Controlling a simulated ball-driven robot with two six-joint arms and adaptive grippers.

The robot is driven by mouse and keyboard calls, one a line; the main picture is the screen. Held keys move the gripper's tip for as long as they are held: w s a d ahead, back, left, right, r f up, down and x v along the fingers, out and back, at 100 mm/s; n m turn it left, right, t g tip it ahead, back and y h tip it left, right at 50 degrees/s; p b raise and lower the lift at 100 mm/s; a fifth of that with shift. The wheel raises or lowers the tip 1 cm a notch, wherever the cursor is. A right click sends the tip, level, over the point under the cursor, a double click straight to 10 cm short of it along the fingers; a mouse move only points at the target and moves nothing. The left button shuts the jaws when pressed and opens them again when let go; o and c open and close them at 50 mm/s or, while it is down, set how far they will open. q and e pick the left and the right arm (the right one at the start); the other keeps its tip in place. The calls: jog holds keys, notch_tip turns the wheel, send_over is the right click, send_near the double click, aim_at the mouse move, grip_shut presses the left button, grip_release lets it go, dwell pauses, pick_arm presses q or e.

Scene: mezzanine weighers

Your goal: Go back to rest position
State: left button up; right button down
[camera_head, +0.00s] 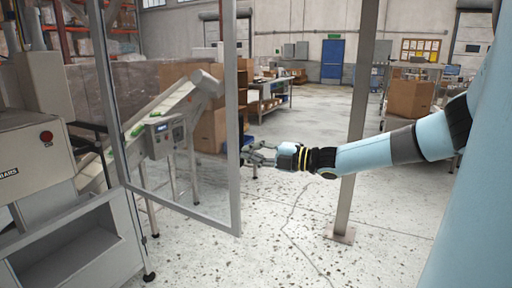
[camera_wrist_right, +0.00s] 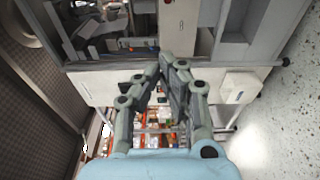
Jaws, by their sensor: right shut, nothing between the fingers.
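My right arm reaches in from the right in the head view, held out roughly level over the floor. Its gripper (camera_head: 258,155) points left, close to the edge of an open framed door. In the right wrist view the right gripper (camera_wrist_right: 165,68) has its fingertips close together, shut with nothing between them. A grey machine shows beyond the fingers in that view. My left gripper is in neither view.
The framed door (camera_head: 237,150) stands at the left, before a conveyor (camera_head: 160,105) with green items. A weigher cabinet (camera_head: 75,235) fills the far left. A metal post (camera_head: 352,135) stands behind my right arm. Cardboard boxes (camera_head: 410,98) are farther back. Speckled floor (camera_head: 290,235) is clear.

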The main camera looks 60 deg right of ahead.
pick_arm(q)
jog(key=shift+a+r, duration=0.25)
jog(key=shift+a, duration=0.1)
pick_arm(e)
jog(key=shift+s+d+f, duration=0.15)
jog(key=shift+s+d, duration=0.3)
jog(key=shift+s, duration=0.15)
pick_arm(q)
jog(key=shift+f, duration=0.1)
